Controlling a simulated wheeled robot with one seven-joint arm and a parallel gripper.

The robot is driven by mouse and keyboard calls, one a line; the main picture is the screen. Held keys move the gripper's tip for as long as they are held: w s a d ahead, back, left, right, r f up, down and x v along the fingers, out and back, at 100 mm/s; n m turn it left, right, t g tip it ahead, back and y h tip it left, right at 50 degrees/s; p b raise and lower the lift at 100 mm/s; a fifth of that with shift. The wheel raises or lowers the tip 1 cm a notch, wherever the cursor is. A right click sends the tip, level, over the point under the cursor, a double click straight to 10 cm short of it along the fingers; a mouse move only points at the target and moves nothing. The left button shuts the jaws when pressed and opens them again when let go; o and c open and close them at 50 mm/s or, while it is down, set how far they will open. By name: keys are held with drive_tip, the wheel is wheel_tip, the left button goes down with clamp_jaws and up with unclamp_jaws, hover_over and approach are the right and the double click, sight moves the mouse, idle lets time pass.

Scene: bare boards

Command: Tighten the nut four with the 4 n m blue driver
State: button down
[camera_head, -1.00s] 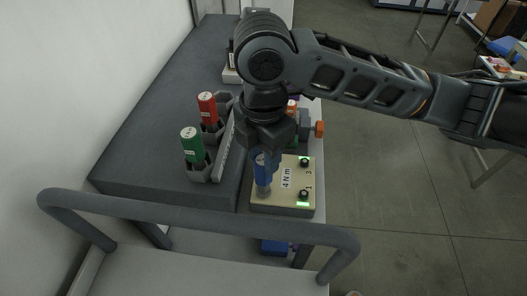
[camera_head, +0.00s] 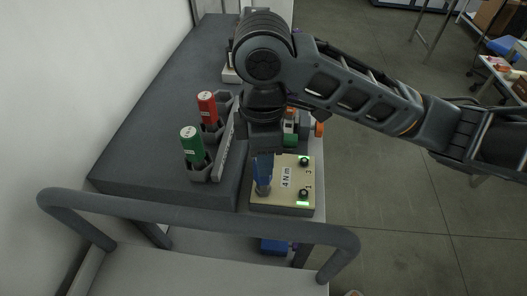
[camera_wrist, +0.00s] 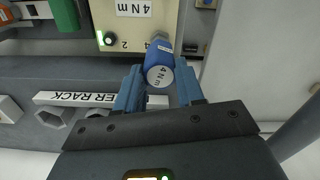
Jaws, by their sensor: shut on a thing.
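The blue driver (camera_head: 264,172) stands roughly upright over the near left corner of the beige 4 Nm board (camera_head: 286,201). Its round end marked 4 Nm (camera_wrist: 160,75) faces the wrist camera. My gripper (camera_wrist: 158,92) is shut on the driver, with a blue finger on each side. The driver's lower end is at the board, hiding whatever is beneath it. Nuts 3 (camera_head: 305,162) and 1 (camera_head: 304,194) show at the board's right side, each beside a green light. In the wrist view, nut 2 (camera_wrist: 109,39) also has a green light beside it.
A red driver (camera_head: 208,110) and a green driver (camera_head: 192,146) stand in the driver rack (camera_head: 225,150) to the left. A grey rail (camera_head: 200,214) crosses in front. Behind the board, coloured parts (camera_head: 291,130) are partly hidden by my arm.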

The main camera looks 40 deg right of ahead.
drive_tip(key=shift+r, duration=1.1)
drive_tip(key=shift+r, duration=2.5)
drive_tip(key=shift+s, duration=0.1)
